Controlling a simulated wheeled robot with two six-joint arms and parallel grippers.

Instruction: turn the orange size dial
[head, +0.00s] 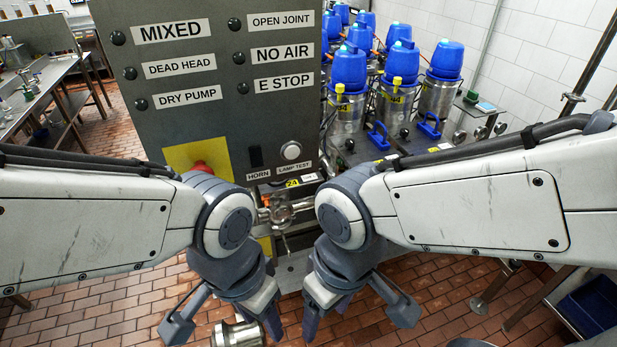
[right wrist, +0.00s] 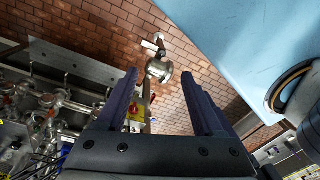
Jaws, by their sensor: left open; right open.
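I cannot make out an orange size dial for certain in either view. In the right wrist view a yellow part with a red knob (right wrist: 136,113) shows behind the left finger, too small to identify. My left gripper (head: 225,318) is open, pointing down at the bottom of the head view, with a steel fitting (head: 238,336) showing below and between its fingers. My right gripper (head: 358,316) is open and empty, with brick floor behind it. It also shows in the right wrist view (right wrist: 158,80), both fingers apart, with a steel fitting (right wrist: 160,69) beyond them.
A grey label panel (head: 235,125) stands ahead, with a red button (head: 202,167) on yellow partly hidden by my left arm. A steel bench (head: 35,90) is at left. Brick floor (head: 100,315) is clear.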

